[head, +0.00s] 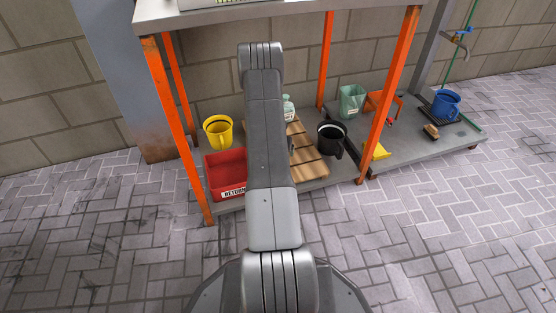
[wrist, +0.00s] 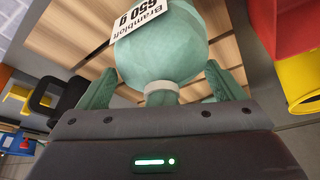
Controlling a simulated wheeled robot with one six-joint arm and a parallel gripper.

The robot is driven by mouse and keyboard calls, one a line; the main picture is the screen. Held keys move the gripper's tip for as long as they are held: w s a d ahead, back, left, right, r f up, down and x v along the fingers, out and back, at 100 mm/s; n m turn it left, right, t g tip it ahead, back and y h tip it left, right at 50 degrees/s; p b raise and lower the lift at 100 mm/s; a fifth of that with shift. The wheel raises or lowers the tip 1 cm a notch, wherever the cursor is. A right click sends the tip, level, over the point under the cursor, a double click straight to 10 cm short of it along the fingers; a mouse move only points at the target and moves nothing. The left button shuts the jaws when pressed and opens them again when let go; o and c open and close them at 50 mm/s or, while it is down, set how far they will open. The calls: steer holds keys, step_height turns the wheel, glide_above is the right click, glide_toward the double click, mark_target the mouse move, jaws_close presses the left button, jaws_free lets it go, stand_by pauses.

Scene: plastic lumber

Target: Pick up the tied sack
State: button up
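The tied sack (wrist: 165,45) is a rounded pale teal bag with a white label reading 650 g. Its narrow neck has a whitish tie and points towards my gripper in the wrist view. In the head view the sack (head: 288,108) shows partly behind my arm, at the back of the wooden slats (head: 308,160). My gripper (wrist: 162,74) is open, with one teal finger on each side of the sack's neck and lower body. Gaps show between the fingers and the neck.
Orange legs (head: 394,90) hold up a tabletop (head: 240,12) above.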

steer(key=c, duration=1)
steer(key=shift+r, duration=0.15)
